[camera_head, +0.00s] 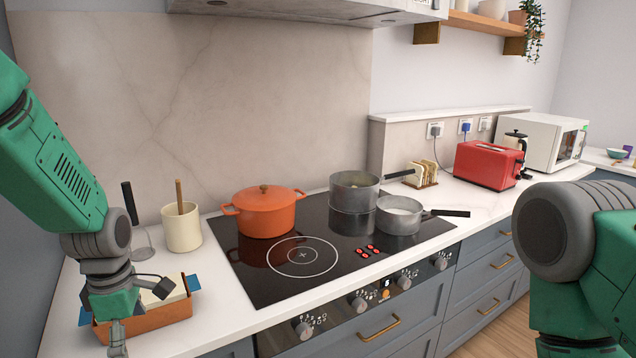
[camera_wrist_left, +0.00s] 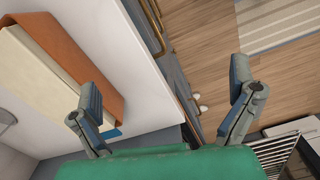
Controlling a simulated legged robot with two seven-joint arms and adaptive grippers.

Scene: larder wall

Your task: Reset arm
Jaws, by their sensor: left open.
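My left arm comes in from the left in the head view, and my left gripper (camera_head: 118,338) hangs low in front of an orange-brown box (camera_head: 160,322) on the worktop. In the left wrist view its two fingers are spread wide with nothing between them (camera_wrist_left: 165,92). The box (camera_wrist_left: 75,62) lies beside the left finger in that view, with a cream block in it and a blue piece showing at its end. My right arm (camera_head: 585,255) shows at the right edge of the head view; its gripper is out of the picture.
The black hob (camera_head: 262,283) carries an orange pot (camera_head: 265,213) and two grey pans (camera_head: 352,193) (camera_head: 400,215). A cream utensil pot (camera_head: 182,230) stands behind the box. A toast rack (camera_head: 424,174), red toaster (camera_head: 488,166) and white microwave (camera_head: 535,142) stand right. Wooden floor lies below.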

